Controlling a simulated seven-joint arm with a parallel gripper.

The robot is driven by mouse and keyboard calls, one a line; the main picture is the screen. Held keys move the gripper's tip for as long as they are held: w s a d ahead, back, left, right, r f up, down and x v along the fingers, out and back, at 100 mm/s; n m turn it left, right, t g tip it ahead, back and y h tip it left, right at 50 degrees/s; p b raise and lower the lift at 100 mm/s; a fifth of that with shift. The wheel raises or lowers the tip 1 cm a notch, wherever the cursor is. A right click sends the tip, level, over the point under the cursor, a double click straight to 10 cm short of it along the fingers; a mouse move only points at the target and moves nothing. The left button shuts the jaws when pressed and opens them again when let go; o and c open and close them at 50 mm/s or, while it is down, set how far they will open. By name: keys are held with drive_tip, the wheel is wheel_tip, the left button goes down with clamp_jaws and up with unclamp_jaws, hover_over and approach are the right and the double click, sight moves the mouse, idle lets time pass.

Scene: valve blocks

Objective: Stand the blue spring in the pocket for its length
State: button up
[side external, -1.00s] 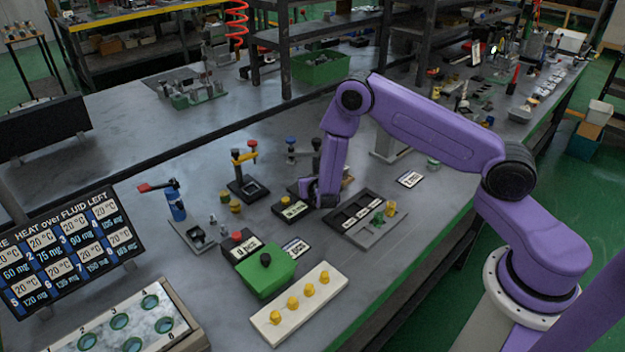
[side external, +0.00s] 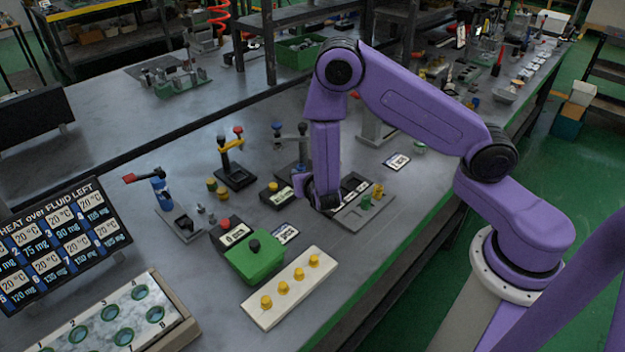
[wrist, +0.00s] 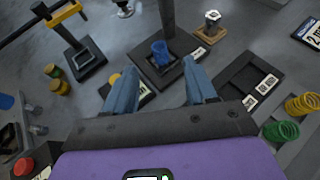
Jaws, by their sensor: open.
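The blue spring (wrist: 160,52) shows in the wrist view, on the dark base (wrist: 150,76) of a post stand. It looks upright. My gripper (wrist: 161,66) is open, its two fingers apart; in that picture the spring lies between and slightly beyond the fingertips. Height above it is hard to tell. In the side view my gripper (side external: 325,202) hangs over the left edge of the grey pocket tray (side external: 350,224) and hides the blue spring. The tray, with dark pockets and white labels, also shows at right in the wrist view (wrist: 238,68).
A green spring (wrist: 281,130) and a yellow spring (wrist: 302,103) stand on the tray's right part. A lever stand (side external: 235,175), a green box (side external: 255,262) and a white strip with yellow knobs (side external: 290,290) stand nearby.

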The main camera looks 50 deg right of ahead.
drive_tip(key=s+r+m+g, duration=0.3)
drive_tip(key=s+r+m, duration=0.3)
drive_tip(key=s, duration=0.4)
drive_tip(key=s+r+m+g+y, duration=0.1)
drive_tip(key=s+r+m+g, duration=0.3)
drive_tip(key=s+r+m, duration=0.3)
drive_tip(key=s, duration=0.4)
drive_tip(key=shift+s+d+r+y, duration=0.2)
drive_tip(key=shift+r+y, duration=0.05)
drive_tip(key=shift+y, duration=0.05)
drive_tip(key=s+a+r+m+g+y, duration=0.1)
drive_tip(key=s+y, duration=0.1)
drive_tip(key=s, duration=0.1)
drive_tip(key=s+a+r+m+g+y, duration=0.1)
drive_tip(key=s+y, duration=0.1)
drive_tip(key=s, duration=0.2)
drive_tip(key=s+a+r+m+g+y, duration=0.1)
drive_tip(key=s+a+y, duration=0.1)
drive_tip(key=s, duration=0.2)
drive_tip(key=shift+s+r+m, duration=0.2)
drive_tip(key=shift+r+m, duration=0.1)
drive_tip(key=shift+r, duration=0.05)
